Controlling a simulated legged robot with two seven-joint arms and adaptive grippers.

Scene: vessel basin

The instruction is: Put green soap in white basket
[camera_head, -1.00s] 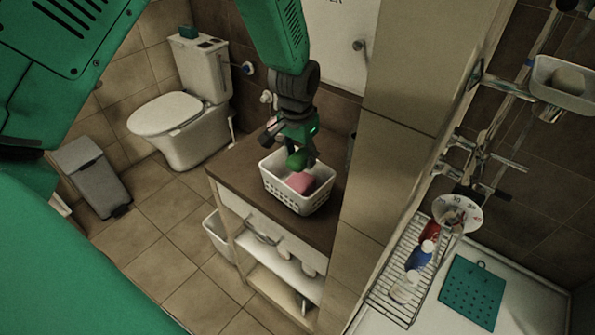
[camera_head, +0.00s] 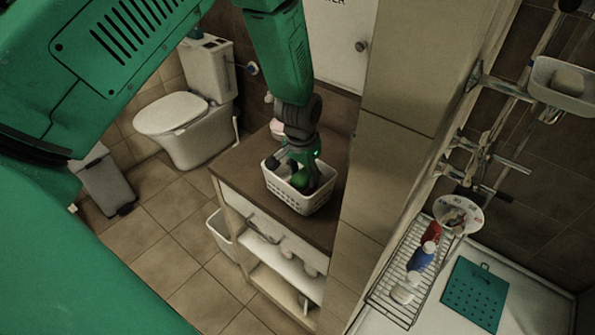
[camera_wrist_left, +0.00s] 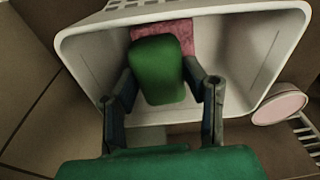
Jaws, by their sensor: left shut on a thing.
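The green soap (camera_head: 299,178) is between the fingers of my left gripper (camera_head: 303,172). In the left wrist view the green soap (camera_wrist_left: 158,70) is a rounded block, with the left gripper (camera_wrist_left: 163,84) shut on its sides. The white basket (camera_head: 303,203) stands on the brown top of a shelf unit. The gripper and soap are within the basket's opening. In the wrist view the basket's white walls (camera_wrist_left: 237,62) surround the soap. I cannot tell whether the soap touches the bottom. My right gripper is not in view.
A pink cloth-like thing (camera_wrist_left: 168,29) lies in the basket behind the soap. A round pink-topped item (camera_wrist_left: 280,107) stands outside the basket. The tiled wall (camera_head: 357,215) is close to the right of the unit (camera_head: 240,167). A toilet (camera_head: 185,125) stands to the left.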

